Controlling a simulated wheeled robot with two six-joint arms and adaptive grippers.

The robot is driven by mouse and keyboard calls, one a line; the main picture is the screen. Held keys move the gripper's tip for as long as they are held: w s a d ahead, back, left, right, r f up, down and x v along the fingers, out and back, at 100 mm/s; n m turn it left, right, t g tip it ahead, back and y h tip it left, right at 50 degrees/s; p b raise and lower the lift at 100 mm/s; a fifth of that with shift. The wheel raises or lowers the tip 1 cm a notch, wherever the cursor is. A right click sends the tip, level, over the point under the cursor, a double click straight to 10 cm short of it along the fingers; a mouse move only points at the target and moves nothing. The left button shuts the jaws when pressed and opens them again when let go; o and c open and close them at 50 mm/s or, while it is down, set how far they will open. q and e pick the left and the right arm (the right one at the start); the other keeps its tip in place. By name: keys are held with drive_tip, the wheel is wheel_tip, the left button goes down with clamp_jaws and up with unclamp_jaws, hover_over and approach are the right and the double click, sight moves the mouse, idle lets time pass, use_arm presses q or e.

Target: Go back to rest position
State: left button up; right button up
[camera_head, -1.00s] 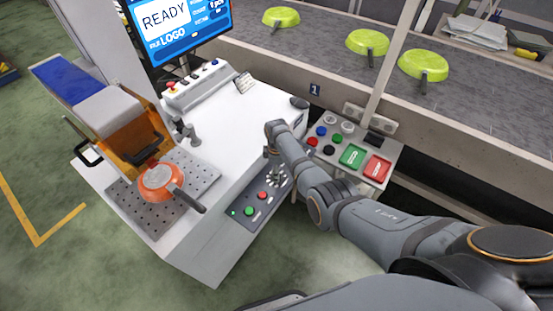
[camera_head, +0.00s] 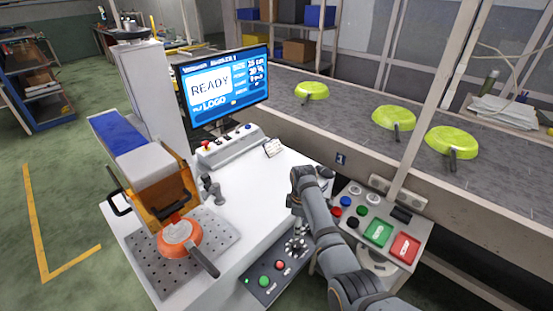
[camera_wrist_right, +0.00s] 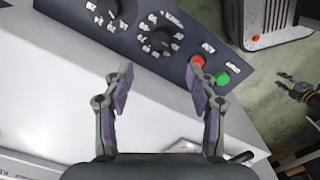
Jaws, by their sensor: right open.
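My right gripper (camera_wrist_right: 160,90) is open and empty in the right wrist view, its two fingers apart over the white table. In the head view it hangs at the end of my right arm, just above the dial panel (camera_head: 265,285), and is partly hidden by the wrist. The panel's dials and red and green buttons also show in the right wrist view (camera_wrist_right: 150,35). A small dark part at the right edge of the right wrist view looks like my left gripper (camera_wrist_right: 300,90); its jaws are too small to judge. The head view does not show it.
An orange pan (camera_head: 178,232) sits at the machine on the perforated plate (camera_head: 160,268). Several lime pans (camera_head: 398,118) are on the conveyor (camera_head: 350,100). A button box (camera_head: 345,235) stands right of my wrist. The monitor (camera_head: 225,85) reads READY. The white tabletop (camera_head: 250,190) is mostly clear.

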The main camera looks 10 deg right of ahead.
drive_tip(key=s+d+f+m+t, duration=0.1)
drive_tip(key=s+d+f+m, duration=0.15)
drive_tip(key=s, duration=0.35)
drive_tip(key=s+d+f+m+t, duration=0.1)
drive_tip(key=s+d+f+m, duration=0.1)
drive_tip(key=s+d+m, duration=0.35)
drive_tip(key=s+r+m+t, duration=0.15)
drive_tip(key=s+r, duration=0.25)
drive_tip(key=s, duration=0.4)
drive_tip(key=s+r+m, duration=0.3)
drive_tip(key=s+r, duration=0.1)
drive_tip(key=s, duration=0.4)
wheel_tip(320, 180, down, 28)
drive_tip(key=s+d+g, duration=0.1)
drive_tip(key=s+d, duration=0.1)
drive_tip(key=s, duration=0.1)
drive_tip(key=s+d+f+g, duration=0.1)
drive_tip(key=s+f, duration=1.4)
drive_tip(key=s, duration=0.3)
drive_tip(key=shift+m+h, duration=0.4)
drive_tip(key=shift+m, duration=0.05)
drive_tip(key=shift+f, duration=0.1)
